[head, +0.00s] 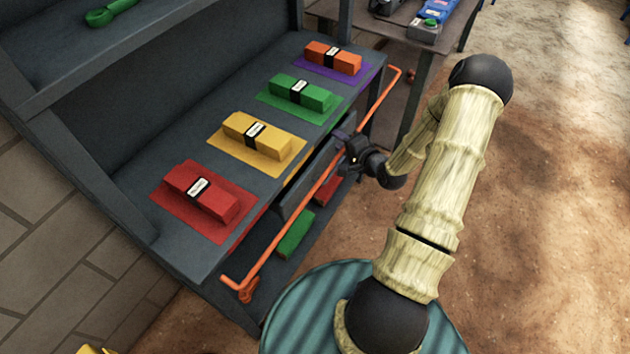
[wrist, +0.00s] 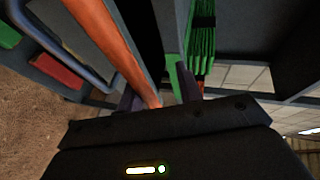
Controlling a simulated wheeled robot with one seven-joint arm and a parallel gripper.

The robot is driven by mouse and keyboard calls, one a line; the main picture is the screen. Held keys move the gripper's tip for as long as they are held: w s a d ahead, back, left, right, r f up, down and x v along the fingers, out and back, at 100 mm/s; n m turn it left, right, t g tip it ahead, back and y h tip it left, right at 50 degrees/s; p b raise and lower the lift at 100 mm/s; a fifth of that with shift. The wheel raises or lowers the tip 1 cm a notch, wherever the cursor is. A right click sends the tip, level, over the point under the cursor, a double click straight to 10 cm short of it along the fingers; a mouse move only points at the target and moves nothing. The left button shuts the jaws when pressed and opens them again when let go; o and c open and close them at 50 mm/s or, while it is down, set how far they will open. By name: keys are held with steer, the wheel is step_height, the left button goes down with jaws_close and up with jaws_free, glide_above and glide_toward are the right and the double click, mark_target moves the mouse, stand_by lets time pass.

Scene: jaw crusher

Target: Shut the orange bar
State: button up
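The orange bar (head: 310,195) runs lengthwise along the front of the dark shelf unit, standing off from its front edge. It has bent ends at the near left and far right. My gripper (head: 346,150) is at the bar, a little beyond its middle. In the wrist view the orange bar (wrist: 112,45) slants down to my gripper (wrist: 160,93). The two dark fingers stand apart, with the bar near the left finger and a gap towards the right one. Contact with the bar cannot be made out.
The dark shelf (head: 190,248) carries red (head: 203,190), yellow (head: 257,136), green (head: 300,93) and orange (head: 333,58) wrapped blocks on coloured mats. More blocks lie on the level below. A side table (head: 400,28) stands at the far end. The brown floor at right is clear.

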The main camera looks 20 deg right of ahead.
steer(key=shift+f+m+t+y+b, duration=0.65)
steer(key=shift+t+b, duration=0.75)
steer(key=shift+b, duration=1.2)
steer(key=v, duration=1.7)
steer(key=w+a+r+n+g+h+p, duration=0.2)
steer(key=w+a+n+g+h+p, duration=0.15)
steer(key=w+n+g, duration=0.4)
steer(key=s+a+r+n+g+p, duration=0.2)
steer(key=s+a+r, duration=0.3)
steer(key=a+r, duration=0.3)
steer(key=s+a+r+n+g+h+p, duration=0.1)
steer(key=s+a+r+n+g+p, duration=0.1)
steer(key=s+a+r+n+g, duration=0.3)
steer(key=s+a+r, duration=0.1)
steer(key=a+r, duration=0.2)
steer(key=shift+s+a+p, duration=0.2)
steer(key=shift+a+p, duration=0.15)
steer(key=shift+a, duration=0.05)
steer(key=shift+r, duration=0.1)
